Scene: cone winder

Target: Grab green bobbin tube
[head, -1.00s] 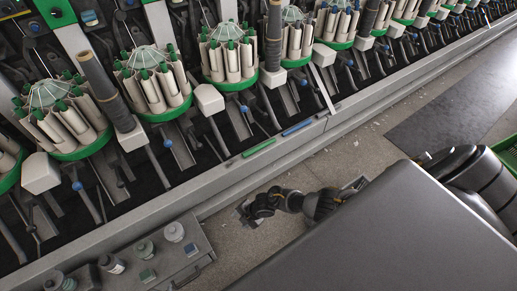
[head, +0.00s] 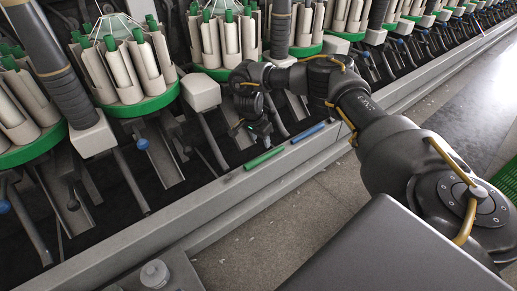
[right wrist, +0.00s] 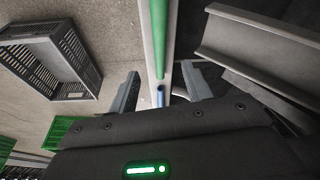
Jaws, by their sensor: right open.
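The green bobbin tube (head: 263,158) lies on the grey rail along the front of the winder in the head view. It also shows in the right wrist view (right wrist: 158,40), running lengthwise beyond the jaws. My right gripper (head: 262,138) hangs above the rail, just beyond the green tube in the head view. In the right wrist view its two fingers (right wrist: 160,90) are spread apart with nothing held between them. The green tube appears apart from them. My left gripper is not in view.
A blue tube (head: 307,132) lies on the same rail, right of the green one. Winder heads with green rims and pale tubes (head: 125,70) stand behind. A grey crate (right wrist: 48,62) and a green crate (right wrist: 62,130) show in the right wrist view.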

